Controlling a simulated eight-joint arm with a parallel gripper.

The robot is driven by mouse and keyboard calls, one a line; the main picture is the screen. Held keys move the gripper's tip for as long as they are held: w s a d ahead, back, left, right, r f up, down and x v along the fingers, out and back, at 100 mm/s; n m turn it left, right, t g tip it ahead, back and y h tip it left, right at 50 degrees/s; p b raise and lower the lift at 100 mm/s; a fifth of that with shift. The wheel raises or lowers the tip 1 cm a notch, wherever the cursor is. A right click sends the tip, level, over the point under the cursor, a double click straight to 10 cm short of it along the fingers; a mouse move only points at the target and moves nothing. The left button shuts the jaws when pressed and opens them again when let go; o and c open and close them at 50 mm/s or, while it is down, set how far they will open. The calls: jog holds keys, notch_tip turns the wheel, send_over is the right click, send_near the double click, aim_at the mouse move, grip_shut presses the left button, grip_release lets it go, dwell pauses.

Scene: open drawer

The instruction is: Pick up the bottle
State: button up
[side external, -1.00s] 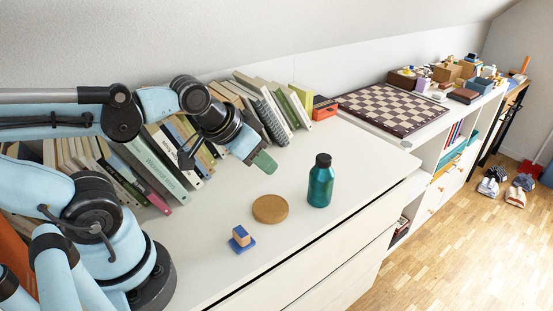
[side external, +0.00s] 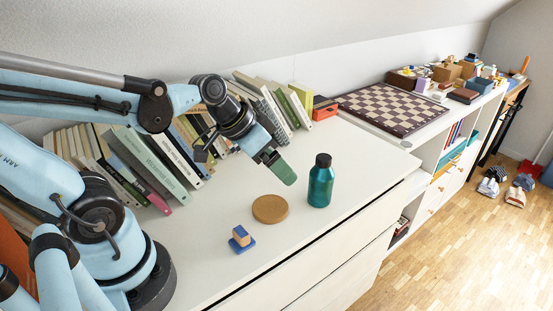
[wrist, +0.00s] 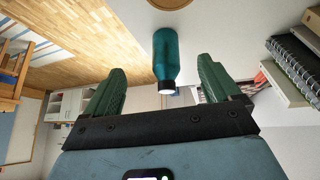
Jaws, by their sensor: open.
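A teal bottle (side external: 321,184) with a black cap stands upright on the white dresser top, near its front edge. My gripper (side external: 284,178) is in the air to the left of the bottle, tilted downward, apart from it. In the wrist view the bottle (wrist: 167,57) shows beyond the space between the two green fingers of my gripper (wrist: 160,82), which are spread wide. Nothing is between the fingertips in their grasp. The bottle is in full view in the side view.
A round cork coaster (side external: 270,209) lies left of the bottle, with a small blue and wood block (side external: 241,238) nearer the front edge. A row of books (side external: 160,165) lines the wall behind. A chessboard (side external: 393,108) lies at the right. The dresser top around the bottle is clear.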

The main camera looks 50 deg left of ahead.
aim_at(323, 172)
jog(key=w+f+m+h, duration=0.1)
jog(key=w+m+h, duration=0.1)
jog(key=w+a+f+m+t+h, duration=0.1)
jog(key=w+m+h, duration=0.1)
jog(key=w+f+m+h, duration=0.1)
jog(key=w+h, duration=0.1)
jog(key=w, duration=0.1)
jog(key=shift+a+f+m, duration=0.15)
jog(key=shift+a+m, duration=0.2)
jog(key=shift+m, duration=0.05)
jog(key=shift+w+d+f+m+t+h, duration=0.25)
jog(key=shift+w+d+f+m+h, duration=0.1)
jog(key=shift+w+d+f, duration=0.35)
jog(key=shift+w+d+f+m+t+h, duration=0.3)
jog(key=shift+w+d+f+m, duration=0.15)
jog(key=shift+w+d, duration=0.4)
jog(key=shift+w+d+f+m+t+h, duration=0.25)
jog(key=shift+w+d+f+m+h, duration=0.1)
jog(key=shift+w+d+f, duration=0.45)
jog(key=shift+w+a+r, duration=0.1)
jog(key=shift+a+r, duration=0.1)
jog(key=c, duration=1.4)
